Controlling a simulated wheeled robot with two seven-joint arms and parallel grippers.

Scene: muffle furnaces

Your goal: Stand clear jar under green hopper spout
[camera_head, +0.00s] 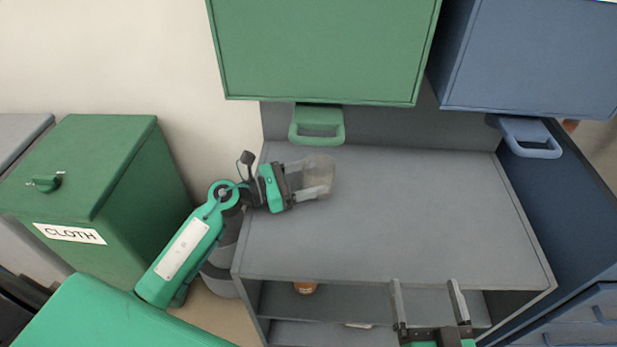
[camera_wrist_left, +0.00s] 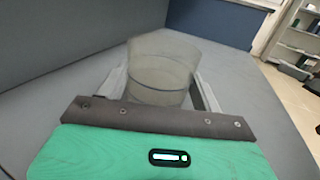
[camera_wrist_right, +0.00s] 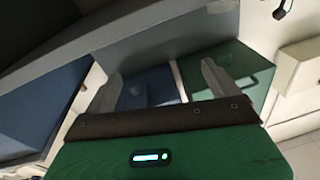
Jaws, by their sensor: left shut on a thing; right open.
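The clear jar (camera_head: 319,172) is at the left part of the grey worktop, just below the green hopper's handle-like spout. My left gripper (camera_head: 308,190) is shut on the jar. The jar also shows between the fingers in the left wrist view (camera_wrist_left: 163,72), looking empty. I cannot tell whether its base touches the worktop. The green hopper (camera_head: 325,50) hangs above with its green spout (camera_head: 317,125) at its lower edge. My right gripper (camera_head: 428,305) is open and empty in front of the worktop's front edge.
A blue hopper (camera_head: 535,55) with a blue spout (camera_head: 530,138) hangs to the right. The grey worktop (camera_head: 410,220) is otherwise clear. Below it, an orange-brown item (camera_head: 305,287) sits on a shelf. A green bin labelled CLOTH (camera_head: 110,180) stands at left; blue drawers (camera_head: 580,318) at right.

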